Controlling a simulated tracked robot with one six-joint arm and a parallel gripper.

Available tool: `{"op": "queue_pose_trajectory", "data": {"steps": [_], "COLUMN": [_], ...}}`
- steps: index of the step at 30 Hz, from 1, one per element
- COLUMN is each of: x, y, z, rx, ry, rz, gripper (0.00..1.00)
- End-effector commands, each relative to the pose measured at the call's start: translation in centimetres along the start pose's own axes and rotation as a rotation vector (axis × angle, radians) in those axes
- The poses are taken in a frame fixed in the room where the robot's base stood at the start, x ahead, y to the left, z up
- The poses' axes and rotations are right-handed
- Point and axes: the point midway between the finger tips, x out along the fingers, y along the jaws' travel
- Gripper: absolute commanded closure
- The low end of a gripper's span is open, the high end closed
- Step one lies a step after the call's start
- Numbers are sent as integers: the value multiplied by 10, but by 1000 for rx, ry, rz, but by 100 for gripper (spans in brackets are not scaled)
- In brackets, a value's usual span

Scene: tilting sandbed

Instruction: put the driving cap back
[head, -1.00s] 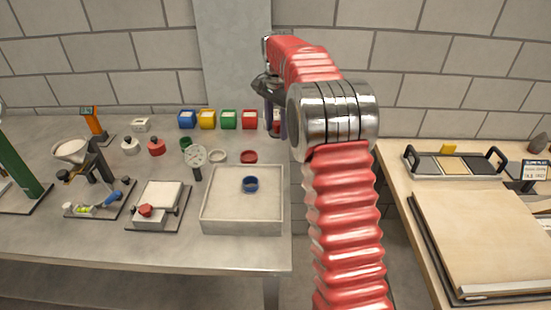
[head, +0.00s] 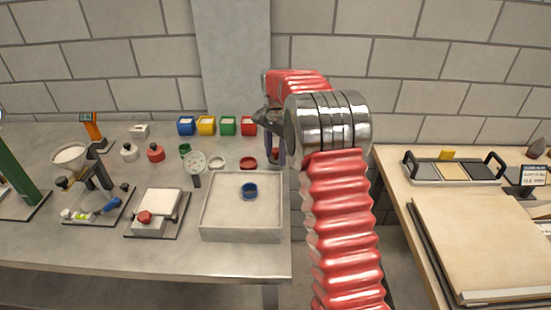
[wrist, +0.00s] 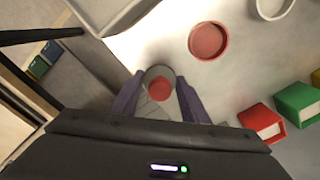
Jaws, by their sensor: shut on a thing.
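My gripper (head: 275,150) reaches over the right back edge of the grey bench, right of the red bin. In the head view the held piece is too small and covered to make out clearly. I cannot tell whether it touches anything below.
Blue, yellow, green and red bins (head: 249,126) line the back. A gap separates the bench from the wooden table (head: 395,185).

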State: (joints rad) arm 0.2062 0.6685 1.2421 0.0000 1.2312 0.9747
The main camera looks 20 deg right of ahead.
Motion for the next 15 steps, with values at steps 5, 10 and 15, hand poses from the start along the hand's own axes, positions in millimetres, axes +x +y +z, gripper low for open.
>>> {"op": "queue_pose_trajectory", "data": {"steps": [5, 10, 15], "x": [18, 19, 20], "y": [0, 0, 0], "z": [0, 0, 0], "rx": [0, -1, -1], "ry": [0, 1, 0], "rz": [0, -1, 0], "gripper": [79, 79, 79]}}
